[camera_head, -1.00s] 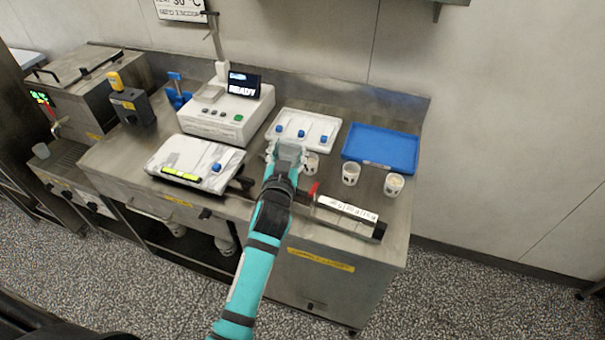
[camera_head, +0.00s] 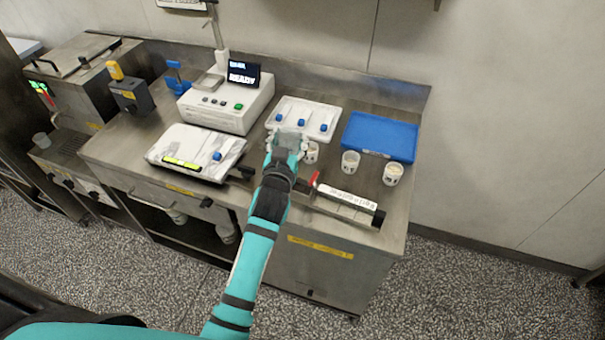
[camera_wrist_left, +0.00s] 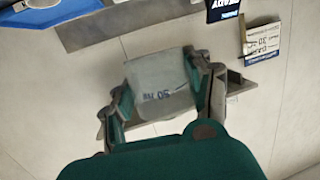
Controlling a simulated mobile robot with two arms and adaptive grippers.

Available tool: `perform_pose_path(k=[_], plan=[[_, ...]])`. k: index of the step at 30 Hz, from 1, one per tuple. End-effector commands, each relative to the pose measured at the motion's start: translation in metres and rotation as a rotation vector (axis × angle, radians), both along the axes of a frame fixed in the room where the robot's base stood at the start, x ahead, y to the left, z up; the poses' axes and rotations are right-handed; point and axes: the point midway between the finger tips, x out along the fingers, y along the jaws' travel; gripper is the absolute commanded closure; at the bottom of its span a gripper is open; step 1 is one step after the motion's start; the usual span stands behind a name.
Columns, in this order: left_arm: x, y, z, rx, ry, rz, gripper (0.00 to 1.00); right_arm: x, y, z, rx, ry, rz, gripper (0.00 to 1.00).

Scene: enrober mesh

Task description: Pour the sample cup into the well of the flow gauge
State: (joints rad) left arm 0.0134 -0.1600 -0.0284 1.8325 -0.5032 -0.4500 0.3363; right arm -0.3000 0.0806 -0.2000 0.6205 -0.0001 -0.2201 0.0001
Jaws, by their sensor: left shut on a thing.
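My left gripper (camera_head: 287,146) is over the bench, in front of the white tray and behind the left end of the flow gauge. It is shut on the sample cup, a grey translucent cup with dark print that shows between the fingers in the left wrist view (camera_wrist_left: 160,88). That view is upside down, and the print on the cup looks inverted. The cup's contents are hidden. The flow gauge (camera_head: 362,208) is a long metal trough with a white scale and a red part near its left end. My arm partly hides that end, and I cannot make out the well. My right gripper is not in view.
Several white cups stand behind the gauge, including one at far right (camera_head: 393,174). A blue tray (camera_head: 408,154) and a white tray with blue-topped items (camera_head: 326,119) lie behind. A white instrument (camera_head: 222,110) and a white board (camera_head: 190,146) are to the left.

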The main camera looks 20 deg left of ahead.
Motion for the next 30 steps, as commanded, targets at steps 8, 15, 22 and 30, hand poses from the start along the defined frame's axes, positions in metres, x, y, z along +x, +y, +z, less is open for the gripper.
perform_pose_path(k=[8, 15, 22, 30], plan=[[0.0, 0.0, 0.022, -0.001, -0.001, 0.0, 0.83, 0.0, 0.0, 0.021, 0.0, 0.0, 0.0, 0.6], [0.0, 0.0, 0.047, -0.001, -0.001, 0.0, 0.83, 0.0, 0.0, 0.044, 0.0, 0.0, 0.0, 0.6], [0.0, 0.0, 0.051, 0.0, 0.0, 0.0, 0.83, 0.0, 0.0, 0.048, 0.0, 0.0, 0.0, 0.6], [0.0, 0.0, 0.05, 0.0, 0.0, 0.0, 0.83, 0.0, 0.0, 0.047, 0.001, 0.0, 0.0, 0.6]])
